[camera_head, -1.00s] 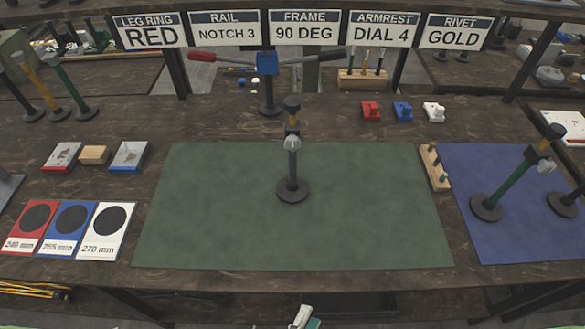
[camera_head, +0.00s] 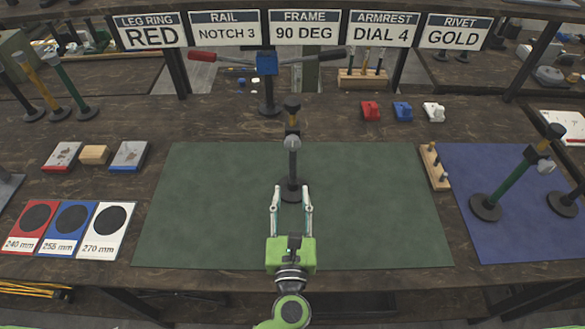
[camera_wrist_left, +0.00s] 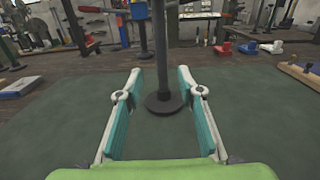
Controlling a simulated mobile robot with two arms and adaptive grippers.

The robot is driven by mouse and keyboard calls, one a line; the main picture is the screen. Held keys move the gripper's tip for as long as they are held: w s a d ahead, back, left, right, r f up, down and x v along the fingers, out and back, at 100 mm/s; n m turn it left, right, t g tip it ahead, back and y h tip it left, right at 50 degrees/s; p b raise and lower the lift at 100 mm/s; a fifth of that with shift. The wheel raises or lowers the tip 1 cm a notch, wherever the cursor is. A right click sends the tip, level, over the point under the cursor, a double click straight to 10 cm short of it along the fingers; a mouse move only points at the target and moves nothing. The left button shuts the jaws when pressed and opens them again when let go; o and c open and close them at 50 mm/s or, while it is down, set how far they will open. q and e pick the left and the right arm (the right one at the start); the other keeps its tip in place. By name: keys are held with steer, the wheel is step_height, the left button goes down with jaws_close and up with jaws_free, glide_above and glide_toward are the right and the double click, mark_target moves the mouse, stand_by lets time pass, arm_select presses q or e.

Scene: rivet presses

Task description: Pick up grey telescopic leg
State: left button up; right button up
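The grey telescopic leg (camera_head: 292,160) stands upright on its round dark base on the green mat (camera_head: 370,215). It has a light grey knob partway up and a black and yellow top. My left gripper (camera_head: 291,190) is open on the near side of the leg, its two fingers pointing at it. In the left wrist view the leg (camera_wrist_left: 161,55) rises beyond the open fingertips (camera_wrist_left: 158,78), centred between them, with its base on the mat. I see no contact. My right gripper is not in view.
A green leg (camera_head: 512,185) stands on the blue mat (camera_head: 530,235) at the right. Ring cards (camera_head: 72,228) lie at the left. A wooden peg block (camera_head: 434,167) lies at the green mat's right edge. Red, blue and white parts (camera_head: 402,111) sit behind.

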mark_target(293, 167)
arm_select(q)
steer(key=w, duration=1)
steer(key=shift+w+d, duration=0.15)
steer(key=shift+w, duration=0.15)
steer(key=shift+s, duration=0.1)
jaws_close()
